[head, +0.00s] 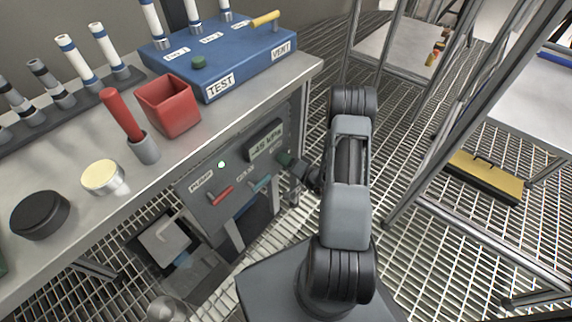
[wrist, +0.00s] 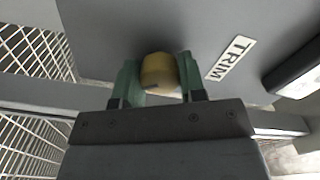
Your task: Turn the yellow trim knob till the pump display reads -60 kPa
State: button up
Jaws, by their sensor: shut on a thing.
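The yellow trim knob (wrist: 159,73) sits on a grey panel in the wrist view, beside a label reading TRIM (wrist: 231,57). My gripper (wrist: 158,80) is shut on the knob, with one green finger on each side of it. In the head view my gripper (head: 287,160) is at the right end of the grey pump panel (head: 205,193), and the knob is hidden there. The pump display (head: 265,140) reads -45 kPa. A green light (head: 221,164) shows on the panel.
A red lever (head: 221,195) and a teal lever (head: 261,183) are on the panel left of my gripper. The workbench (head: 190,150) above carries a blue test box (head: 240,62), a red bin (head: 168,106) and several tools. A steel rack (head: 420,130) stands to the right over grating floor.

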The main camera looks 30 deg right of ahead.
jog(key=n+b, duration=0.4)
jog(key=shift+f, duration=0.2)
jog(key=shift+r+n+b, duration=0.2)
jog(key=shift+n+b, duration=1.2)
jog(key=shift+n, duration=0.6)
jog(key=o, duration=0.9)
jog(key=p+v, duration=0.2)
jog(key=v, duration=1.1)
jog(key=shift+s+d+r+p, duration=0.1)
jog(key=shift+s+p, duration=0.2)
jog(key=shift+s, duration=0.05)
